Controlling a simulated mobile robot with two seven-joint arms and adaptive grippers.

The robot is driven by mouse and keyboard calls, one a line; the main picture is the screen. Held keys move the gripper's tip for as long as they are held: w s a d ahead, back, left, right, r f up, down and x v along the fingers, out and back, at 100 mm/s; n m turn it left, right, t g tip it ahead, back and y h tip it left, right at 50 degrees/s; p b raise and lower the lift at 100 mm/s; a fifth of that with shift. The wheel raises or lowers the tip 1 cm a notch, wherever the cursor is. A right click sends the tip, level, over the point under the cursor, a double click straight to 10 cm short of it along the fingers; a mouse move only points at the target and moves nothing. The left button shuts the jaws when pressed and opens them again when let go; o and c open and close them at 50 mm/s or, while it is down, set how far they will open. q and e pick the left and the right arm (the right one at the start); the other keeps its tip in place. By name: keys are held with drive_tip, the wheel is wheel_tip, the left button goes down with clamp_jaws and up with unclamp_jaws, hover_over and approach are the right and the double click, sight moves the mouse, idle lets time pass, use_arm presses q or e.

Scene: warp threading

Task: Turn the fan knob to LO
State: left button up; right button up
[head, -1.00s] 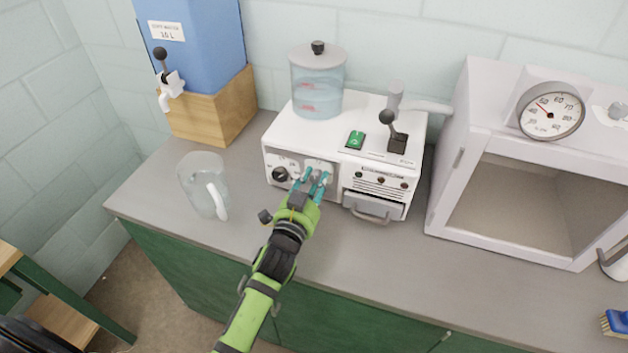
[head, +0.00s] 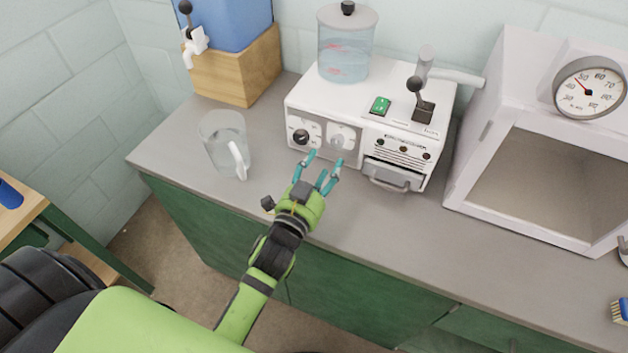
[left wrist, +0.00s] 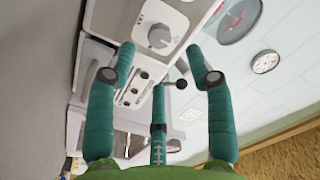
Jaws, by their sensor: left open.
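The white machine (head: 385,108) stands on the counter with two dials on its front left. The left dial has a black knob (head: 301,136); the right has a pale grey knob (head: 339,142). I cannot read the markings or tell which setting either knob points to. The left wrist view shows the grey knob (left wrist: 160,37) up close, beyond the spread fingers. My left gripper (head: 324,167) has teal fingers; it is open and empty, in front of and below the dials, apart from both knobs. My right gripper is not in view.
A glass jug (head: 226,145) stands left of the machine. A tank (head: 346,48), green switch (head: 380,105) and black-knobbed lever (head: 420,98) are on its top. A drawer handle (head: 391,184) juts out right of my gripper. A white cabinet (head: 487,135) stands right. Front counter is clear.

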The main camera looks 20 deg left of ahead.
use_arm(q)
drive_tip(key=shift+s+a, duration=0.1)
drive_tip(key=shift+s, duration=2.25)
